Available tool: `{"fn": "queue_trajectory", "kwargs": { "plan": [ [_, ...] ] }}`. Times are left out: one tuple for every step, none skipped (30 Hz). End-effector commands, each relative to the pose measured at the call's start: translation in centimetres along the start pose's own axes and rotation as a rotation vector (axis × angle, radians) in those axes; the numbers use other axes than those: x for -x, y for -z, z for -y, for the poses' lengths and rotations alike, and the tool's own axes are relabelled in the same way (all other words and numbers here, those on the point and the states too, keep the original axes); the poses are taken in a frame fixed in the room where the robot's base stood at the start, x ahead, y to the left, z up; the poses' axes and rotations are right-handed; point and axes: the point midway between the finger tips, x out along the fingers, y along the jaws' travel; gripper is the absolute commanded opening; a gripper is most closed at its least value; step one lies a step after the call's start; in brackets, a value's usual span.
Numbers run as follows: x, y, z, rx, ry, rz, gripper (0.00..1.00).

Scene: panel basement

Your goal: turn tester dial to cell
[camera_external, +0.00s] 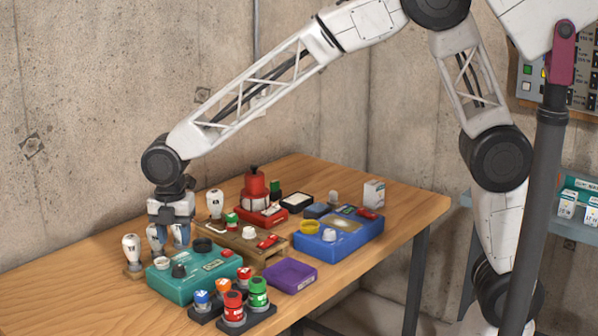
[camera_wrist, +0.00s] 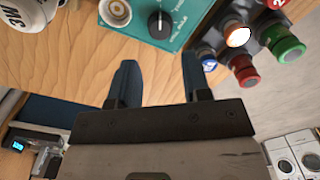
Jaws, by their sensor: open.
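A teal box (camera_external: 207,284) with a dark dial (camera_external: 179,270) stands on the left part of the table and looks like the tester. In the wrist view the dial (camera_wrist: 160,24) is a black knob with a white pointer line on the teal panel (camera_wrist: 187,10). The lettering is too blurred to read a cell mark. My gripper (camera_external: 169,241) is above and just behind the teal box, fingers down, open and empty. In the wrist view the dial lies beyond the gap between my blue fingertips (camera_wrist: 160,72), apart from them.
A switch block with several coloured caps (camera_external: 233,304) stands right in front of the teal box. White bulbs (camera_external: 131,247) stand left and behind. A wooden stand (camera_external: 262,253), a purple tray (camera_external: 288,276) and a blue box (camera_external: 345,252) lie to the right. The table's front left (camera_external: 70,290) is clear.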

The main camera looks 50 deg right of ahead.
Motion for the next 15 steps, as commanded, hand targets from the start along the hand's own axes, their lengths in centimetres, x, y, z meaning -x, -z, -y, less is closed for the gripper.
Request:
{"fn": "queue_trajectory", "kwargs": {
  "plan": [
    [-0.2, 0.0, 0.0, 0.000, 0.001, 0.000, 0.44],
    [-0.3, 0.0, 0.0, 0.000, 0.001, 0.000, 0.44],
    [-0.6, 0.0, 0.0, 0.000, 0.002, 0.000, 0.44],
    [-0.8, 0.0, 0.0, 0.000, 0.002, 0.000, 0.44],
    [-1.0, 0.0, 0.0, 0.000, 0.003, 0.000, 0.44],
    [-1.4, 0.0, 0.1, 0.000, 0.003, 0.000, 0.44],
    [-1.6, 0.0, 0.1, -0.001, 0.003, 0.000, 0.44],
    [-1.9, 0.0, 0.1, -0.001, 0.003, 0.000, 0.44],
    [-2.4, 0.0, 0.1, -0.001, 0.002, 0.000, 0.44],
    [-2.7, 0.0, 0.1, -0.001, 0.002, 0.000, 0.44],
    [-3.1, 0.0, 0.1, -0.001, 0.002, 0.000, 0.44],
    [-3.6, 0.0, 0.1, -0.001, 0.003, 0.000, 0.44],
    [-4.0, 0.0, 0.0, -0.001, 0.003, 0.000, 0.44],
    [-4.3, 0.0, 0.0, -0.001, 0.003, 0.000, 0.44],
    [-4.8, 0.0, 0.0, -0.001, 0.002, 0.000, 0.44]
  ]
}}
